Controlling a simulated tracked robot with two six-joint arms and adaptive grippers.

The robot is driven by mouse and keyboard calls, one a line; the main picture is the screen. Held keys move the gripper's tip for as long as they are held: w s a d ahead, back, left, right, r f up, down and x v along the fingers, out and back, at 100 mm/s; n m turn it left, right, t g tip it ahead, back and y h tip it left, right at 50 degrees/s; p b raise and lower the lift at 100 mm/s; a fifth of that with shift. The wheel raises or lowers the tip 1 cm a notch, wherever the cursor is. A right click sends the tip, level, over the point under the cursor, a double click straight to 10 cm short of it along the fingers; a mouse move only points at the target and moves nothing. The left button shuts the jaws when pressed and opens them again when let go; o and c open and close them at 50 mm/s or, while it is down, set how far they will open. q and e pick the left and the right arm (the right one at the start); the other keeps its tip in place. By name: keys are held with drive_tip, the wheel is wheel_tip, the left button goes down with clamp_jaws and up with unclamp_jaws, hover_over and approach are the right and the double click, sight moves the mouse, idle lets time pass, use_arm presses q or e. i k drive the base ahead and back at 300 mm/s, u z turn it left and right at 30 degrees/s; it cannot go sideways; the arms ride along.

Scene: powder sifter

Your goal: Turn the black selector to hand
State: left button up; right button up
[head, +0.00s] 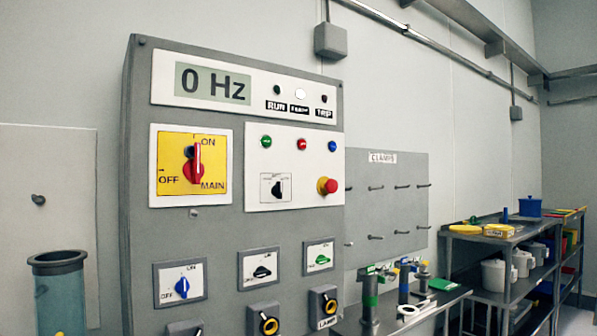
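The black selector (277,189) sits on a small white plate in the lower left of the white button panel (310,198), on the grey control cabinet (226,232). Its knob looks about upright, and the tiny lettering around it is too small to read. Another black knob (262,272) sits on a separate plate lower down and lies nearly flat. Neither of my grippers shows in the head view, and nothing touches the selector.
A red emergency button (328,186) juts out right of the selector. The red main switch (194,164) points up at ON. The display (213,84) reads 0 Hz. A bench with clamps (405,310) stands right of the cabinet, a blue-grey cylinder (60,300) left.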

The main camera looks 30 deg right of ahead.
sight(277, 189)
drive_tip(key=k, duration=1.25)
drive_tip(key=z, duration=0.4)
drive_tip(key=i, duration=1.9)
drive_tip(key=u, duration=0.35)
